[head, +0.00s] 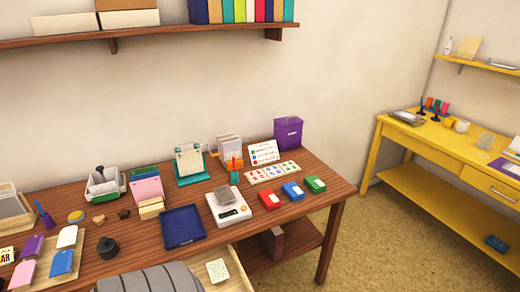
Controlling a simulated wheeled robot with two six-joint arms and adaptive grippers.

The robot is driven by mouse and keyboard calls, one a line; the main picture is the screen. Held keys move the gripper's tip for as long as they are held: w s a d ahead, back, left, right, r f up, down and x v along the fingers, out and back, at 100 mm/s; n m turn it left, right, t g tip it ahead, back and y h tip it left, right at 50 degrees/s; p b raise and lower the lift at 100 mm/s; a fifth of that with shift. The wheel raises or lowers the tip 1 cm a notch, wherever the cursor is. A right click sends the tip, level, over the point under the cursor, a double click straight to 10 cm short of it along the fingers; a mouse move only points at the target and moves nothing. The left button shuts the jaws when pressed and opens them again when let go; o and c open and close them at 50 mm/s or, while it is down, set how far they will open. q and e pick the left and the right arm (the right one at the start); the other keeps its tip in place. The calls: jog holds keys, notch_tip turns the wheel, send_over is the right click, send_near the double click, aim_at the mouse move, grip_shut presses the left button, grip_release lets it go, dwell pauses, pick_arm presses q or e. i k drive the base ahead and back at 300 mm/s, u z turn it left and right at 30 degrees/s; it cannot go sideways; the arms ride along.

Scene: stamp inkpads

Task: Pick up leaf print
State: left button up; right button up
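I cannot tell for sure which thing is the leaf print. A small pale card with a faint greenish pattern (217,271) lies in the open drawer (233,267) at the table's front edge; its marks are too small to read. A sheet with rows of small coloured prints (272,172) lies on the wooden table towards the back right. Neither of my grippers is in view.
The wooden table (330,178) holds a blue tray (182,227), a white scale (229,208), red (269,199), blue (292,191) and green (314,184) inkpads, and a dark round-knobbed object (107,247). A yellow table (440,138) stands at the right.

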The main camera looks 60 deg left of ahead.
aim_at(217, 270)
jog(key=u, duration=0.05)
jog(key=i, duration=1.55)
jog(key=u, duration=3.4)
